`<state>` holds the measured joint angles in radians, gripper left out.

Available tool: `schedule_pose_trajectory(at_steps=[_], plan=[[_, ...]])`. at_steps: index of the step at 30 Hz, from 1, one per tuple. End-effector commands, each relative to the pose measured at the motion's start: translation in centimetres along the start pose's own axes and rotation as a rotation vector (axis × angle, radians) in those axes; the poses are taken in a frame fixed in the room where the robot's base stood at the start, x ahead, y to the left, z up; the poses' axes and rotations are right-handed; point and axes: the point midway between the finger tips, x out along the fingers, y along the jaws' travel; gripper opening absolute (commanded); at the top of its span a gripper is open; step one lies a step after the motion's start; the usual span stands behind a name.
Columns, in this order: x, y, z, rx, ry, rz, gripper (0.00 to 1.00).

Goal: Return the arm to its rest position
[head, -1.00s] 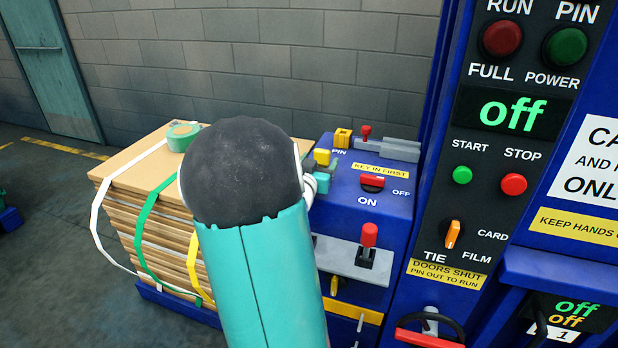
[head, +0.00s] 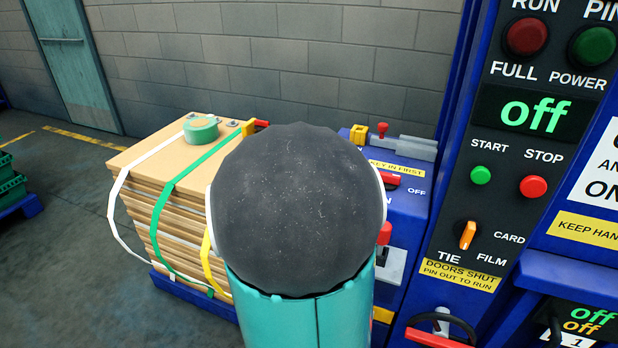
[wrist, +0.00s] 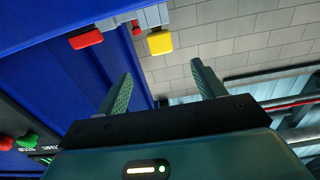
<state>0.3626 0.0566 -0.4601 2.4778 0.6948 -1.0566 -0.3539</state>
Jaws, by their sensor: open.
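My arm's dark round joint (head: 295,205) and teal link fill the middle of the head view, and my gripper is hidden behind them there. In the wrist view my gripper (wrist: 161,76) is open, with its two fingers apart and nothing between them. A red switch handle (wrist: 86,39) and a yellow block (wrist: 160,42) on the blue machine show beyond the fingers. Grey wall lies past the right finger.
A strapped stack of brown sheets (head: 150,225) with a green tape roll (head: 201,129) stands left of my arm. The blue control cabinet (head: 405,205) and tall button panel (head: 510,160) stand close on the right. Open floor (head: 75,260) lies far left.

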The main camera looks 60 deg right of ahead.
Motion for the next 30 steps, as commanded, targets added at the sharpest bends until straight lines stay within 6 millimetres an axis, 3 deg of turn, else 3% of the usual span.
schedule_pose_trajectory(at_steps=[11, 14, 17, 21, 24, 27, 30], plan=[[-0.1, -0.4, 0.0, 0.005, -0.006, -0.013, 0.69], [-0.9, -2.5, 0.0, 0.031, -0.049, -0.086, 0.69], [-3.1, -6.7, -0.2, 0.066, -0.136, -0.239, 0.69], [-9.1, -13.4, -0.7, 0.085, -0.302, -0.521, 0.69], [-14.5, -16.9, -1.1, 0.056, -0.418, -0.712, 0.69], [-20.4, -19.0, -1.6, -0.007, -0.524, -0.885, 0.69], [-26.3, -19.5, -1.9, -0.103, -0.621, -1.033, 0.69]])
